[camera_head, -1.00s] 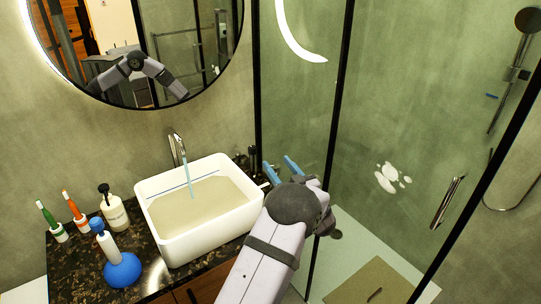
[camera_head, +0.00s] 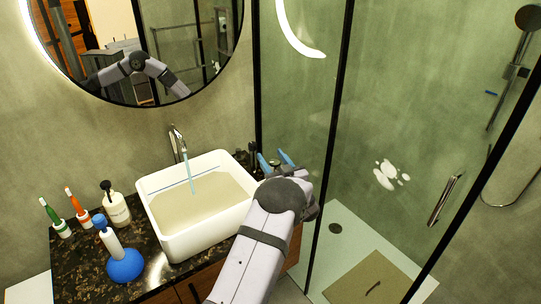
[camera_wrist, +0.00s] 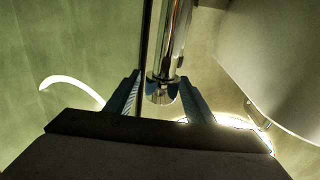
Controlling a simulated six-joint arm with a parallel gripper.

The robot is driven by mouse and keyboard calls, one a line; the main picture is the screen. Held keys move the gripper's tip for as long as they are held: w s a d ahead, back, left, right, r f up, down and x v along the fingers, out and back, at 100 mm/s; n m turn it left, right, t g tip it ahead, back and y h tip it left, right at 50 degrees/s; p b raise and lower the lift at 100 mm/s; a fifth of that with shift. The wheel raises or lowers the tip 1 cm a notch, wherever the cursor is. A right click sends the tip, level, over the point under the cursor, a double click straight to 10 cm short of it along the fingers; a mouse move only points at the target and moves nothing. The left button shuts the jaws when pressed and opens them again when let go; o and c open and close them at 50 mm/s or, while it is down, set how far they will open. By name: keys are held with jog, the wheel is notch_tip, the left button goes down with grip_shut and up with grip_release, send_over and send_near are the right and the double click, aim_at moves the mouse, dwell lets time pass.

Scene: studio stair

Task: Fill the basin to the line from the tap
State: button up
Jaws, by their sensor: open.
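The white basin (camera_head: 237,212) stands on the dark counter with cloudy beige water (camera_head: 203,202) in it. A thin stream runs from the chrome tap (camera_head: 178,143) into the water. My gripper (camera_head: 276,160) is open, to the right of the basin near the wall. In the wrist view a chrome cylinder with a round end (camera_wrist: 161,92) shows between the open fingers (camera_wrist: 160,82); I cannot tell whether they touch it.
A glass shower screen (camera_head: 300,100) is close on my gripper's right. The round mirror (camera_head: 190,50) hangs above.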

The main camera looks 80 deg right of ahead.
jog(key=shift+w+d, duration=0.35)
jog(key=shift+d, duration=0.2)
jog(key=shift+c, duration=0.3)
jog(key=c, duration=1)
jog(key=n+t+b, duration=0.1)
jog(key=n+t+y, duration=0.1)
jog(key=shift+w+a+t+y+b, duration=0.2)
jog(key=shift+t+y+b, duration=0.1)
jog(key=shift+b, duration=0.1)
jog(key=shift+w+a+r+n+t+y+b, duration=0.1)
jog(key=shift+w+a+n+t+y+b, duration=0.1)
jog(key=shift+n+t+y+b, duration=0.55)
jog(key=shift+w+a+n+t+y+b, duration=0.15)
jog(key=shift+n+t+y+b, duration=0.4)
jog(key=shift+y, duration=0.3)
